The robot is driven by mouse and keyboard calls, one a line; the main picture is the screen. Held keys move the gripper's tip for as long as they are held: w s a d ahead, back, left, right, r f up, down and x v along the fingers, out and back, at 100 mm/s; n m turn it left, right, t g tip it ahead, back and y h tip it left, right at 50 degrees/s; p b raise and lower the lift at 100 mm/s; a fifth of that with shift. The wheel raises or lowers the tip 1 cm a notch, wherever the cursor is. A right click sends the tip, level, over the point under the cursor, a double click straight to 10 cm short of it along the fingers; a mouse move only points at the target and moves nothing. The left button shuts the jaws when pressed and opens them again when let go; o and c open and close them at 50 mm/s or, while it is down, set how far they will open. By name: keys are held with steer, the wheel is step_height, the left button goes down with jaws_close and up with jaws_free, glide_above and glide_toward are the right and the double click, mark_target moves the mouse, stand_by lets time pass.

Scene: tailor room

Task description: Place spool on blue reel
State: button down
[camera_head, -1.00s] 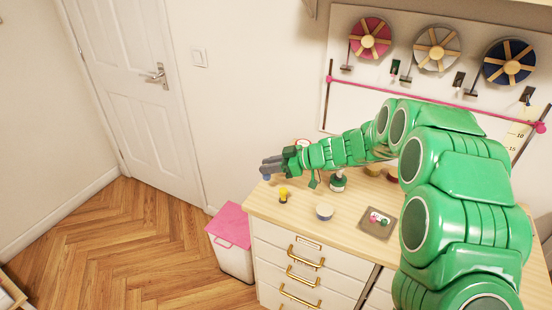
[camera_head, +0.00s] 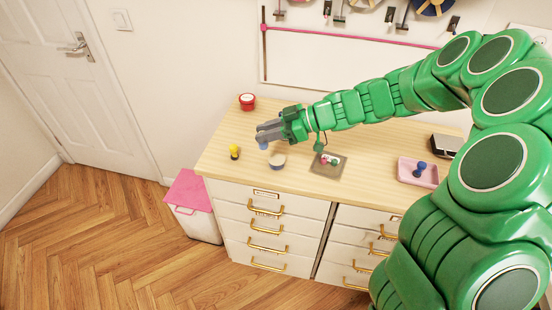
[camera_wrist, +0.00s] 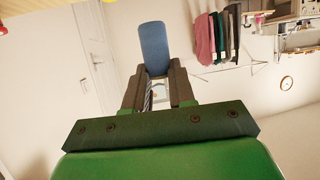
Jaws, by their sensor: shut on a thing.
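My gripper (camera_head: 262,136) is shut on a blue spool (camera_head: 264,146), seen below the fingertips in the head view. In the wrist view my gripper (camera_wrist: 158,74) has the blue spool (camera_wrist: 154,42) at its fingertips, sticking out past them. The gripper is above the left part of the wooden counter, near a small round tub. The blue reel (camera_head: 434,7) is on the wall at the top edge of the head view, mostly cut off. I see no reel in the wrist view.
On the counter (camera_head: 222,148) are a yellow item (camera_head: 234,152), the round tub (camera_head: 277,161), a red tin (camera_head: 247,102), a grey mat (camera_head: 326,171) with small items, and a pink tray (camera_head: 405,178) holding a dark-blue item. A pink-lidded bin (camera_head: 188,190) stands left.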

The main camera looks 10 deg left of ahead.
steer(key=s+d+r+g, duration=0.1)
steer(key=s+d+r, duration=0.3)
steer(key=s+d, duration=0.4)
glide_above(280, 159)
steer(key=shift+n, duration=0.3)
steer(key=shift+f, duration=6.55)
steer(key=shift+f, duration=0.1)
steer(key=c, duration=0.9)
jaws_free()
steer(key=shift+c, duration=0.2)
steer(key=v, duration=1.2)
steer(key=shift+r, duration=0.25)
steer(key=shift+s, duration=0.1)
